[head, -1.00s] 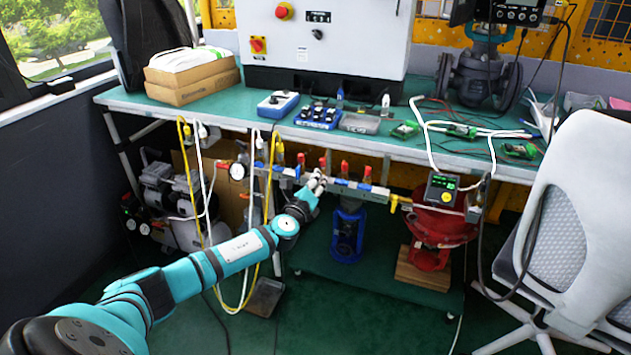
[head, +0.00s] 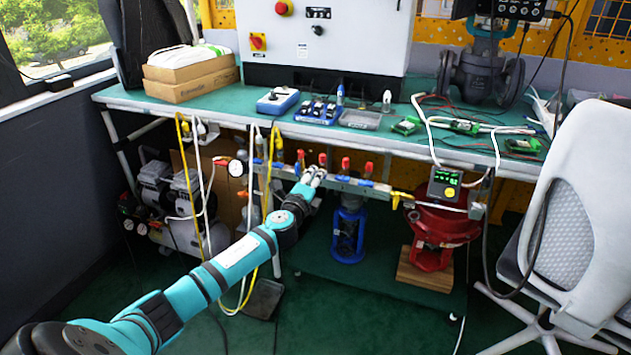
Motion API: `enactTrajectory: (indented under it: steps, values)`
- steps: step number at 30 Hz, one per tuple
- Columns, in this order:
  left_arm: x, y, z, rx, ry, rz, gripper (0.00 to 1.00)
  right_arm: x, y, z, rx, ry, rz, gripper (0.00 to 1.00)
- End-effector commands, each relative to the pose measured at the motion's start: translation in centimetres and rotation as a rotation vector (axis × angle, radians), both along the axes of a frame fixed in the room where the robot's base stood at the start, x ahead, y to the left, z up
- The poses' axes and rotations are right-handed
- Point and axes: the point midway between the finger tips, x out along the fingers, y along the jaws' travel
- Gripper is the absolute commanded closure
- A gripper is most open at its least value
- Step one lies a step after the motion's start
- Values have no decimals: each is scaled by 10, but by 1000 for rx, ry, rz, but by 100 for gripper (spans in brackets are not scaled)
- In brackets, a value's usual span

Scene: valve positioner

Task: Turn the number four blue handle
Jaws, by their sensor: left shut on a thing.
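A valve manifold with red-topped valves and small blue handles runs under the front edge of the green bench. My left gripper (head: 314,176) comes up from the lower left and is at the middle of this row. It is shut on a blue handle, which its fingers mostly hide. A blue handle (head: 343,179) and another blue handle (head: 366,183) show to the right of the gripper. No number can be read on the handles. My right gripper is not in view.
The green bench (head: 250,120) overhangs the manifold. Yellow and white hoses hang left of the gripper. A blue device (head: 348,235) and a red actuator (head: 440,232) stand below and to the right. A grey chair (head: 575,215) is at the right.

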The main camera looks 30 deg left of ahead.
Motion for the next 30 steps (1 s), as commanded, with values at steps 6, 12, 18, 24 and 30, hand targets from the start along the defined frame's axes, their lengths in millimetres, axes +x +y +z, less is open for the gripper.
enactTrajectory:
  steps: [6,12,18,24,30]
  values:
    - [0,0,-2,-144,-33,1,100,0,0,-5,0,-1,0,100]
    - [0,0,-2,-226,-53,2,100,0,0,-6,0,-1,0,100]
    - [0,1,-2,-263,-61,3,100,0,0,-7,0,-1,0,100]
    - [0,1,-2,-271,-63,3,100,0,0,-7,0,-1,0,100]
    - [0,1,-2,-271,-63,3,100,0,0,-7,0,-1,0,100]
